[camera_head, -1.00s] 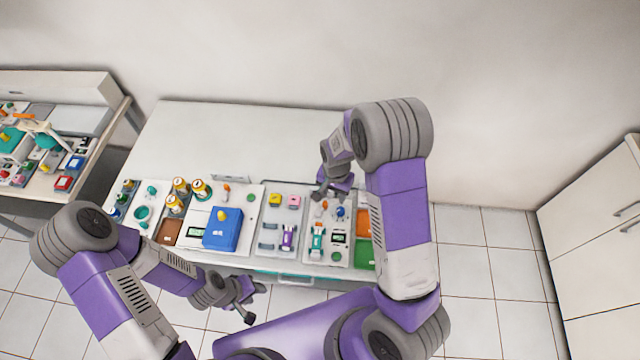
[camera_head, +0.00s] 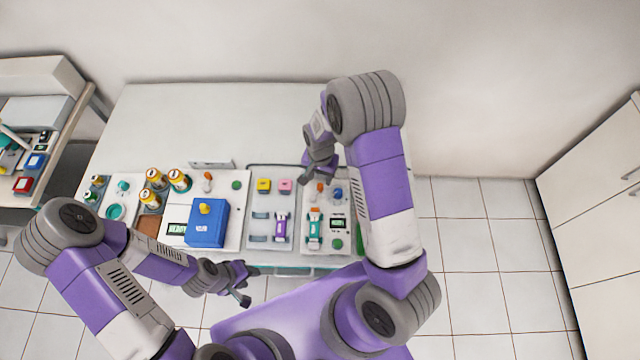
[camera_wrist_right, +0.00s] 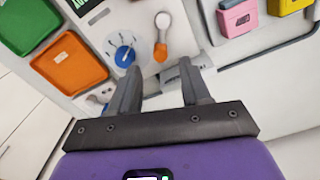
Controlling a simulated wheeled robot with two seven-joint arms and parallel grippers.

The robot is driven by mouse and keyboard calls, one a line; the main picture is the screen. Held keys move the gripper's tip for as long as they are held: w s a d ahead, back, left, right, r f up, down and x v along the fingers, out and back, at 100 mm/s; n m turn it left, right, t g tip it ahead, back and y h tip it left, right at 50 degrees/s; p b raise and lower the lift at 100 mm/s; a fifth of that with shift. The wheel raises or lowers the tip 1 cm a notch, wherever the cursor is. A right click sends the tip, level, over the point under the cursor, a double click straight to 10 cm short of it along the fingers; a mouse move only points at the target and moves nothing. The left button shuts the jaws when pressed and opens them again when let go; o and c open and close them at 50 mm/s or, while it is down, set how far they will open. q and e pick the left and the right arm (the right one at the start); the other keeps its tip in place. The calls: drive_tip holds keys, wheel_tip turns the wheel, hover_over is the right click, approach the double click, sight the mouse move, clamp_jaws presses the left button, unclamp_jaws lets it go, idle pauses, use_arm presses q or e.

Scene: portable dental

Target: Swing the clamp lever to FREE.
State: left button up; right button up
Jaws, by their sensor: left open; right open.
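A small lever with an orange tip and white body (camera_wrist_right: 161,38) is on the white panel in the right wrist view. It looks like the clamp lever, but no FREE mark is readable. In the head view a small orange part (camera_head: 319,190) shows there, partly beside my right gripper (camera_head: 311,181). In the right wrist view my right gripper (camera_wrist_right: 155,92) is open and empty, its fingers pointing at the panel edge just short of the lever. My left gripper (camera_head: 245,284) is open and empty in front of the table's front edge.
A blue dial knob (camera_wrist_right: 123,54) sits left of the lever, with orange (camera_wrist_right: 72,64) and green (camera_wrist_right: 24,24) trays further left. Pink (camera_wrist_right: 238,17) and yellow boxes are to the right. A blue box (camera_head: 206,224) stands on the left panel. The table's back (camera_head: 220,120) is clear.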

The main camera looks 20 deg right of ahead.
sight(320, 185)
wheel_tip(320, 185, down, 5)
drive_tip(key=shift+w+f, duration=0.1)
drive_tip(key=shift+f, duration=0.05)
clamp_jaws()
idle(0.4)
